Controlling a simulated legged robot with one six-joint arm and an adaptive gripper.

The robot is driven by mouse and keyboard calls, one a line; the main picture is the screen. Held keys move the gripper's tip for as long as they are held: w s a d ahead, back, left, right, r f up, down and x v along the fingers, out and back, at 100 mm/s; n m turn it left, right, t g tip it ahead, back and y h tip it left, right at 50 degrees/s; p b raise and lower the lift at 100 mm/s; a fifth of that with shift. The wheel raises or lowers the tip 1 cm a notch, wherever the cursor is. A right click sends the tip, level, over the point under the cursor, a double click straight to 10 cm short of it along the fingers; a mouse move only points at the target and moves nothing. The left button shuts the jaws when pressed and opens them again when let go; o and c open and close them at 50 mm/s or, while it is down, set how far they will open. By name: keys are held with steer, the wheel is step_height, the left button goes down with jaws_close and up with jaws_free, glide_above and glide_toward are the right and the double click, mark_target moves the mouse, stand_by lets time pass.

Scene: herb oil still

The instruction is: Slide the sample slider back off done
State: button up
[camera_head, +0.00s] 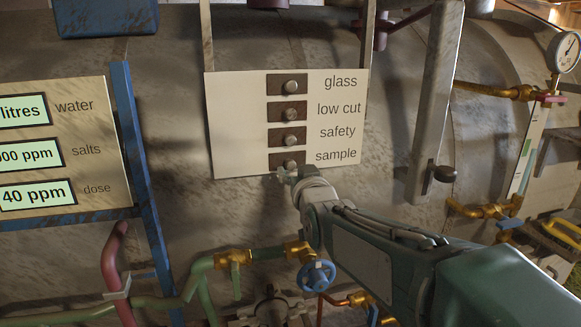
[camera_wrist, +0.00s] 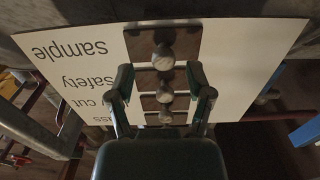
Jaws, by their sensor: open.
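The sample slider (camera_head: 290,163) is a round metal knob on a dark plate, lowest in the column on a pale panel (camera_head: 235,125). In the wrist view, which is upside down to the panel, the sample slider (camera_wrist: 163,57) is the uppermost knob. My gripper (camera_head: 288,174) is at the panel's lower edge, partly covering the sample plate. In the wrist view my gripper (camera_wrist: 160,75) is open, with one finger on each side of the knob column. The sample knob shows just beyond the fingertips, and I see nothing held. Whether a finger touches the panel I cannot tell.
The safety (camera_head: 291,140), low cut (camera_head: 291,114) and glass (camera_head: 291,87) knobs sit above the sample one. A blue valve wheel (camera_head: 316,275) and green pipes (camera_head: 190,285) lie below. A readout board (camera_head: 95,150) stands left, a metal post (camera_head: 432,110) right.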

steer(key=v, duration=0.8)
steer(key=shift+s, duration=0.2)
steer(key=shift+d, duration=0.1)
steer(key=s+d+f+m+g+h, duration=0.1)
steer(key=s+d+f+g, duration=0.3)
steer(key=s, duration=0.3)
steer(key=s+d+f+m+g+h, duration=0.1)
steer(key=s+d+f+g+h, duration=0.1)
steer(key=s+d+f+g, duration=0.2)
steer(key=s+d+f+m+g+h, duration=0.1)
steer(key=s+d+f+g+h, duration=0.1)
steer(key=s+d+f, duration=0.3)
steer(key=s+f+g, duration=0.1)
steer(key=s+f, duration=0.3)
steer(key=s, duration=0.3)
steer(key=shift+d+g, duration=0.35)
steer(key=shift+g, duration=0.05)
